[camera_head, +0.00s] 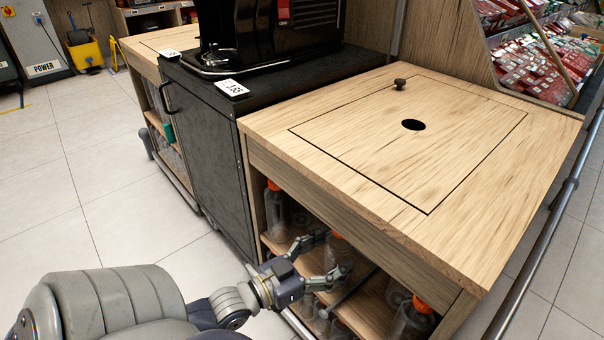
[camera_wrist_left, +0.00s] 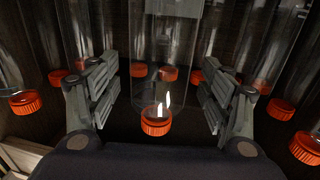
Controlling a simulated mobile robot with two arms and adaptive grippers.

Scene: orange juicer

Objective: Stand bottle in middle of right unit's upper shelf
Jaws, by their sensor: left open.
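The right unit (camera_head: 290,165) is a wooden cabinet with open shelves under its top. Its upper shelf (camera_head: 370,308) holds clear bottles with orange caps. My left gripper (camera_head: 335,254) reaches into the front opening, with its fingers apart. In the left wrist view a clear bottle (camera_wrist_left: 160,40) with an orange cap stands between the open fingers (camera_wrist_left: 160,88), with a gap on both sides. In the head view that bottle is mostly hidden by the gripper and the top. My right gripper is not in view.
Other capped bottles stand at the shelf's left (camera_head: 276,212) and right (camera_head: 414,318). More bottles show on the lower level. The wooden top (camera_head: 470,180) overhangs the opening. A black cabinet (camera_head: 205,130) with a machine adjoins on the left. A metal rail (camera_head: 545,225) runs along the right.

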